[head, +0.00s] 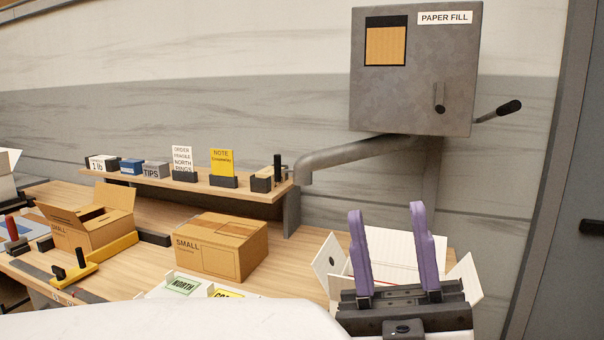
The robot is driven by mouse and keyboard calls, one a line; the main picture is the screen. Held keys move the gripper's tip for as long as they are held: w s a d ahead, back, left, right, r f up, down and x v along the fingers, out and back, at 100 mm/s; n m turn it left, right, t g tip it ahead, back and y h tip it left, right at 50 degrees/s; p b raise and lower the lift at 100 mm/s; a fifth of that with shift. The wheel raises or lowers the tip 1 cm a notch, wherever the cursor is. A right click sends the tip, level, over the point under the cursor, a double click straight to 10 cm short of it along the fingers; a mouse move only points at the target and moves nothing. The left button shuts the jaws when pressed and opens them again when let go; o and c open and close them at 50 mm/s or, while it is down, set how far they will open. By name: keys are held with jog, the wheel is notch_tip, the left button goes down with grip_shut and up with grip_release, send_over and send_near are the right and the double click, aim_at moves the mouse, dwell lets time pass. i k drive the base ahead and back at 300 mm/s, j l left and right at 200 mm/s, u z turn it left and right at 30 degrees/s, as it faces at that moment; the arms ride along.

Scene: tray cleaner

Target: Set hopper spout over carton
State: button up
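The grey hopper marked PAPER FILL (455,75) is mounted on the wall at upper right. Its spout (355,152) runs left, and its bent-down end is by the right end of the shelf. A handle with a black knob (509,108) sticks out at the hopper's right. An open brown carton (70,237) marked SMALL stands at left, far from the spout end. A closed SMALL carton (215,258) lies nearer, below and left of it. My gripper (386,210), with purple fingers, is open and empty, below the hopper and spout.
A white open-flapped box (392,248) is partly hidden behind my gripper. A wooden shelf (222,188) carries small boxes and signs. A yellow tool with a black knob (75,270) lies at left.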

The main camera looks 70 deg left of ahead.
aim_at(308, 162)
jog(key=i+l+u, duration=0.1)
jog(key=u, duration=0.35)
jog(key=l+u, duration=0.45)
jog(key=j, duration=0.1)
